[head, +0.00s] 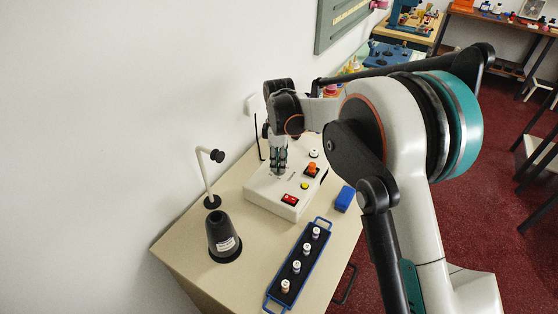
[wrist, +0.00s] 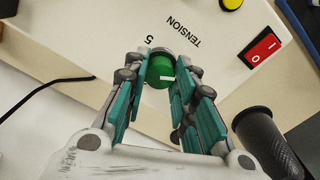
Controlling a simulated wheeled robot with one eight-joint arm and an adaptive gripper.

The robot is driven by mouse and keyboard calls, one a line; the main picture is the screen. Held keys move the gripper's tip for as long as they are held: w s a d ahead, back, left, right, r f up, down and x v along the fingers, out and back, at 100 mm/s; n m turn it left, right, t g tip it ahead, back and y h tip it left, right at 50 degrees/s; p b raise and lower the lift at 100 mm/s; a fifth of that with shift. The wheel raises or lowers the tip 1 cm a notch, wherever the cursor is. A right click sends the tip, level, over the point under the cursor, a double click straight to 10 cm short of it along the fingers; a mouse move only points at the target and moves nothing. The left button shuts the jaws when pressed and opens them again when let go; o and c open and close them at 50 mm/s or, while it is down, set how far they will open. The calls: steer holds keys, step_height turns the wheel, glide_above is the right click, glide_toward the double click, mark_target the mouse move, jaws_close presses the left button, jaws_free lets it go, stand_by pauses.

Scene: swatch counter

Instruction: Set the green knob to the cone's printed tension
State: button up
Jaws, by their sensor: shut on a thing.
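The green knob (wrist: 158,68) sits on the white machine box (head: 275,196), between the fingertips of my gripper (wrist: 160,60). My gripper is shut on the knob, with a finger at each side. A white mark shows on the knob. The printed word TENSION and a 5 beside the knob appear upside down in the wrist view; other scale figures are hidden. In the head view my gripper (head: 279,168) points down at the box and hides the knob. The dark cone (head: 219,233) stands upright at the table's left; its white label is too small to read.
A red switch (head: 290,199), a yellow button (head: 305,186) and an orange control (head: 312,170) are on the box. A blue tray (head: 272,293) with several spools lies in front. A blue block (head: 345,198) is to the right. A thread stand (head: 206,180) rises behind the cone.

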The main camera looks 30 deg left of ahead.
steer(key=o, duration=1.1)
step_height(320, 180, up, 12)
steer(key=shift+w, duration=0.1)
